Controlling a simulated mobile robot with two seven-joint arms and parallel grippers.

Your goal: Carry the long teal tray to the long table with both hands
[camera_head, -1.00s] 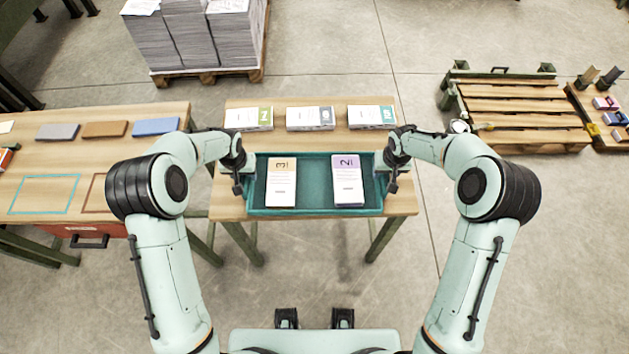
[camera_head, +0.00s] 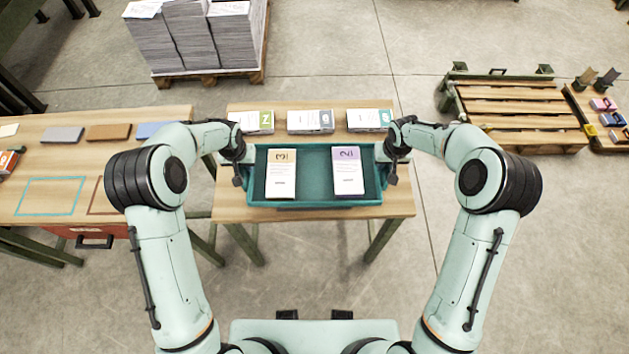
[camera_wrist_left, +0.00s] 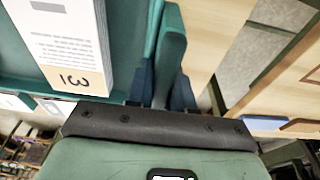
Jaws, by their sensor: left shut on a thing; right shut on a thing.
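The long teal tray (camera_head: 318,202) is over the front part of the small wooden table in the head view. Its front wall is near the table's front edge; I cannot tell how large any gap beneath it is. It holds a stack with a tan "3" label (camera_head: 281,175) and one with a purple "2" label (camera_head: 347,175). My left gripper (camera_head: 240,168) is shut on the tray's left end, my right gripper (camera_head: 388,165) on its right end. The left wrist view shows the tray's inside (camera_wrist_left: 125,50) close up. The tray looks level.
The small table (camera_head: 300,211) bears several labelled stacks (camera_head: 310,121) behind the tray. A wooden table (camera_head: 95,185) at left holds coloured blocks and painted outlines. A paper-loaded pallet (camera_head: 208,78) stands behind, a pallet platform (camera_head: 520,112) at right. The floor (camera_head: 440,270) at front right is clear.

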